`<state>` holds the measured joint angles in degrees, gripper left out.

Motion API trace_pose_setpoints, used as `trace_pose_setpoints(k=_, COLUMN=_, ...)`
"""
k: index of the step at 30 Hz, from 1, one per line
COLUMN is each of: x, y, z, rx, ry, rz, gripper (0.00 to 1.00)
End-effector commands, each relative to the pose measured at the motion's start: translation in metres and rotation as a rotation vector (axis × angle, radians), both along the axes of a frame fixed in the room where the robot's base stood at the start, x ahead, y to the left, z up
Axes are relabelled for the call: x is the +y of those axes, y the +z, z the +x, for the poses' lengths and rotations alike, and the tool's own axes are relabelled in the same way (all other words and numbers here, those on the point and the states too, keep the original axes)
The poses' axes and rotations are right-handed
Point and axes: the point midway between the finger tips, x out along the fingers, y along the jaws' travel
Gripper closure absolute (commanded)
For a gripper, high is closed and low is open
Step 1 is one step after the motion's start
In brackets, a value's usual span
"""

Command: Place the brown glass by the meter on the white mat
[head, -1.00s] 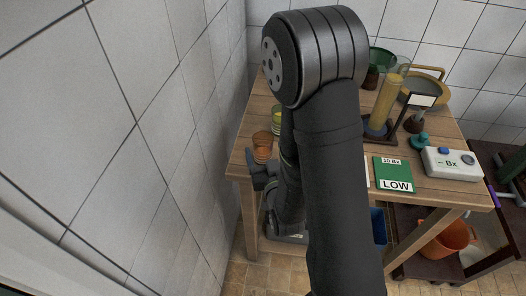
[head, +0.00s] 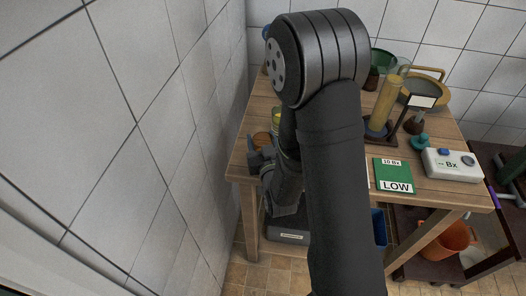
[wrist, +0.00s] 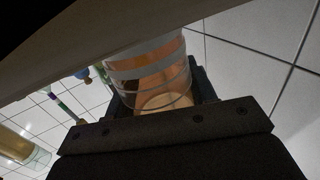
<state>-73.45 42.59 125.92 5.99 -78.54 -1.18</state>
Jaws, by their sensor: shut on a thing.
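My gripper (head: 258,160) is low at the left edge of the wooden table, partly hidden by my own arm. In the wrist view its jaws are shut on the brown glass (wrist: 150,68), a clear-walled tumbler with pale bands and brown-orange colour. In the head view a brown rounded top (head: 261,139) shows just behind the gripper; I cannot tell whether it is the held glass or another. The meter (head: 452,164) is a white box marked Bx at the table's right. The white mat is not clearly seen; only a thin white strip shows beside my arm.
A green LOW card (head: 393,175) lies left of the meter. A tall yellow cylinder (head: 385,103) stands behind it, near a teal piece (head: 420,141). A yellow-green glass (head: 276,116) stands behind the gripper. The tiled wall is close on the left.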

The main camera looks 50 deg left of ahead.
Motion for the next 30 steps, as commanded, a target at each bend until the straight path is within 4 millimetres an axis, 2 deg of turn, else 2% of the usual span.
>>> trace_pose_setpoints(k=14, x=0.000, y=0.008, z=0.000, rx=-0.001, ry=0.000, rz=0.003, gripper=0.82)
trace_pose_setpoints(k=27, x=0.000, y=0.043, z=0.000, rx=-0.002, ry=0.000, rz=0.005, gripper=0.82)
trace_pose_setpoints(k=30, x=-0.011, y=0.049, z=0.010, rx=-0.001, ry=-0.004, rz=0.003, gripper=0.82)
